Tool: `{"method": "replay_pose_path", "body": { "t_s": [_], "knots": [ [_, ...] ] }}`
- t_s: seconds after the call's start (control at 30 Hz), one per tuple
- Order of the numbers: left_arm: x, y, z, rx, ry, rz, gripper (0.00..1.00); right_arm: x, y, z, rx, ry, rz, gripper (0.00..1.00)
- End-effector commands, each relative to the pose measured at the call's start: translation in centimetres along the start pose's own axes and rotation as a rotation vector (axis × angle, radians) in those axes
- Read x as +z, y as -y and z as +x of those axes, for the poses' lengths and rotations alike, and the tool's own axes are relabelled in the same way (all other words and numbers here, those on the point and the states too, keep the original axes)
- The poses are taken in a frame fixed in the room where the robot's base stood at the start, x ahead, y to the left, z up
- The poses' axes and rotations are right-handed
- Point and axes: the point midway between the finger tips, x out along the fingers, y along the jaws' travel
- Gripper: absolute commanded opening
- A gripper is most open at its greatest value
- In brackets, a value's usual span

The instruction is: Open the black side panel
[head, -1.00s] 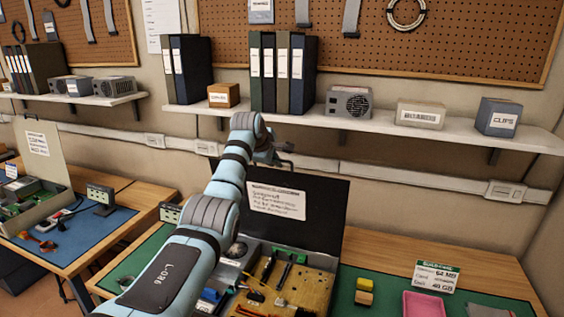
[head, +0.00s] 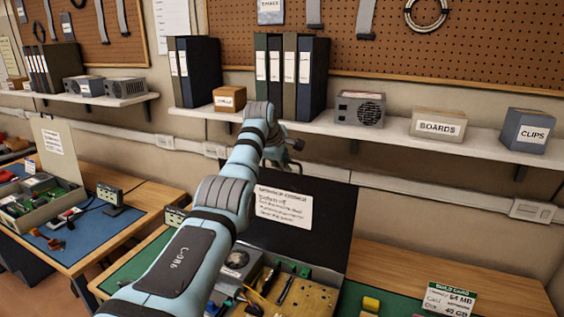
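The black side panel (head: 325,222) stands raised at the back of an open case (head: 318,293) on the right-hand bench, with a white printed label on its face. My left arm crosses in front of the case and hides its left part and the panel's left end. My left gripper (head: 291,156) is small and dark, just above the panel's top edge and partly behind my wrist. I cannot tell whether it touches the panel, or whether its fingers are open or shut. My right gripper is out of view.
A wall shelf (head: 400,142) with binders and labelled boxes runs close above and behind the panel. A build card (head: 450,300) stands to the right, near a yellow block (head: 371,304). Another bench (head: 150,200) with an open case is at left.

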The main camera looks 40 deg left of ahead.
Motion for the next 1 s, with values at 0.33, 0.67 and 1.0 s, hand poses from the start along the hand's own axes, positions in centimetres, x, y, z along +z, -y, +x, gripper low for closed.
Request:
{"method": "replay_pose_path", "body": {
  "t_s": [0.33,0.67,1.0],
  "knots": [
    [-0.1,0.1,0.1,-0.003,-0.001,-0.001,0.28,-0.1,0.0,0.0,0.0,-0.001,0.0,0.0],
    [-0.2,-0.1,-2.4,0.004,-0.004,0.0,0.28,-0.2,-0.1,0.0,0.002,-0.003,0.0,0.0],
    [-0.1,0.0,-11.0,0.001,-0.002,0.0,0.28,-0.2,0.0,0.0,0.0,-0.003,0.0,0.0]
  ]
}}
